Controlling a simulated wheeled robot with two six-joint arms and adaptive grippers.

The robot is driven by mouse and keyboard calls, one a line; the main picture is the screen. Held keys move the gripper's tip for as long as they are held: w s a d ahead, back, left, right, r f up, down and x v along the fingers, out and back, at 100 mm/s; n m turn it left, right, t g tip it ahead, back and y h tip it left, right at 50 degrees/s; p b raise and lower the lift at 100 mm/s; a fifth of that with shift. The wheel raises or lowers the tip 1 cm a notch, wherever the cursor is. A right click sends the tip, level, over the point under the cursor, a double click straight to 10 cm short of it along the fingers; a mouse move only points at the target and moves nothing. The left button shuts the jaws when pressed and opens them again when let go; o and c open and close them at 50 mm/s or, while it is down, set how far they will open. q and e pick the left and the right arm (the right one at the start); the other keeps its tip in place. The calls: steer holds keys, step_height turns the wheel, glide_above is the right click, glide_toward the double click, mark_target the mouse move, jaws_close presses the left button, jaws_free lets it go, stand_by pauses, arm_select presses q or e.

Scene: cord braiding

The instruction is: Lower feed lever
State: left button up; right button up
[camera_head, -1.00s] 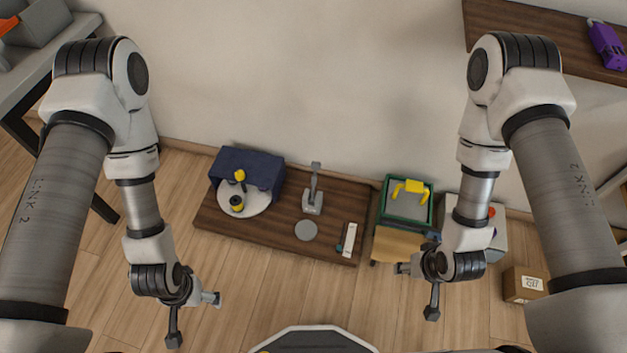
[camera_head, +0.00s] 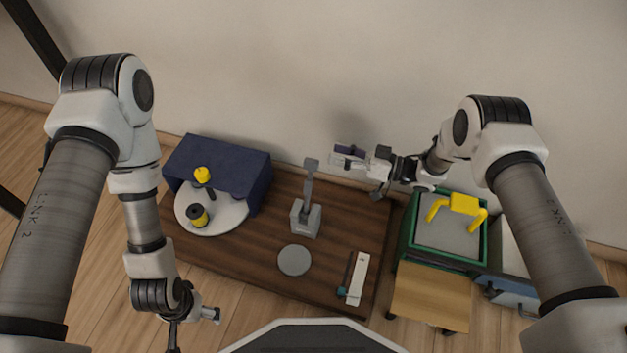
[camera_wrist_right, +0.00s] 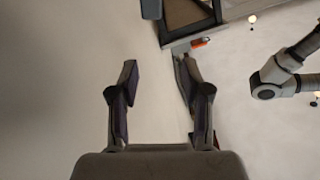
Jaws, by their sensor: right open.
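The feed lever (camera_head: 309,181) is a grey bar standing up from a grey block base (camera_head: 306,218) on the dark wooden board, upright with its squared top free. My right gripper (camera_head: 340,157) is open and empty, just right of the lever top in the head view, apart from it in the picture. The wrist view shows the two dark fingers of the right gripper (camera_wrist_right: 158,85) spread with nothing between them; the lever cannot be made out there. My left gripper (camera_head: 193,326) hangs low at the left, away from the lever; its jaw state is unclear.
On the board (camera_head: 245,255) are a navy box (camera_head: 225,165), a pale disc (camera_head: 232,212) with black and yellow spools, a grey disc (camera_head: 294,260) and a white strip (camera_head: 358,280). A green tray (camera_head: 408,228) with a yellow handle stands right. The wall is close behind.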

mark_target(311, 164)
step_height(311, 164, down, 6)
steer(key=s+r+b, duration=0.1)
steer(key=b, duration=0.1)
steer(key=b+x, duration=0.1)
steer(key=x, duration=0.3)
steer(key=b+x, duration=0.1)
steer(key=x, duration=0.2)
steer(key=shift+a+f+b, duration=0.1)
steer(key=shift+f+b, duration=0.25)
steer(key=shift+w+a+r, duration=0.1)
steer(key=shift+a+r, duration=0.05)
steer(key=shift+a, duration=0.15)
arm_select(q)
step_height(311, 164, down, 7)
arm_select(e)
jaws_close()
